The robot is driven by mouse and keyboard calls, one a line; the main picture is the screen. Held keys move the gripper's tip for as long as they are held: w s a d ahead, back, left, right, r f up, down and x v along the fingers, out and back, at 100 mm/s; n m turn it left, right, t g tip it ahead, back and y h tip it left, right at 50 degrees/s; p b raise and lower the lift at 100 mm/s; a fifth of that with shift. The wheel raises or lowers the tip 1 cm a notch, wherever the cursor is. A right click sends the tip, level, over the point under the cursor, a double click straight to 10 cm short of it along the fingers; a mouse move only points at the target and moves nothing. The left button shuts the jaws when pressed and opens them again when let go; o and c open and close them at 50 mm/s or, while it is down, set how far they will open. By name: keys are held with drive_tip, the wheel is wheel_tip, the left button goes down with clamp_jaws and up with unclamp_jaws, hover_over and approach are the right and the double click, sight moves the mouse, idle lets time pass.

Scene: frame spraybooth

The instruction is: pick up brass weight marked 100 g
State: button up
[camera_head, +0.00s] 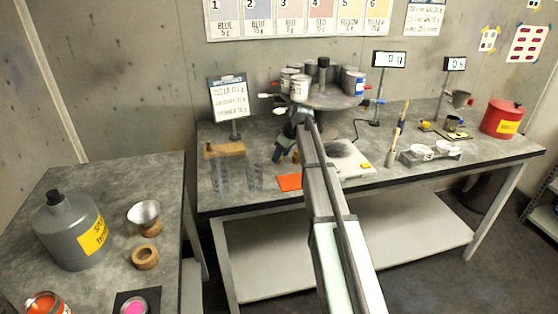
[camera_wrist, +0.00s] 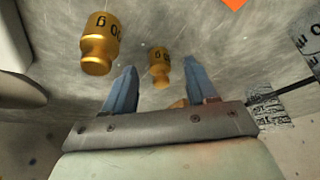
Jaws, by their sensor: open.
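Two brass weights stand on the grey bench in the wrist view. The larger one (camera_wrist: 97,48) is at the upper left; its upside-down marking shows "00 g", with the rest out of sight. The smaller one (camera_wrist: 159,72) is beyond and between my fingertips, its marking only partly readable as a "0" and a "g". My gripper (camera_wrist: 160,66) is open, with its blue fingers spread and nothing held. The larger weight lies outside the fingers, to their left. In the head view my gripper (camera_head: 283,152) is low over the bench, and my arm hides much around it.
An orange card (camera_head: 289,182) lies near the bench's front edge. Clear graduated cups (camera_head: 220,177) and a wooden block (camera_head: 223,149) stand left of my gripper. A round turntable (camera_head: 335,102) with cans is behind it. A white scale (camera_head: 350,160) is to the right.

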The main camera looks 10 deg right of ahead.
drive_tip(key=shift+x, duration=0.85)
drive_tip(key=shift+c, duration=0.5)
drive_tip(key=shift+r, duration=0.1)
clamp_jaws()
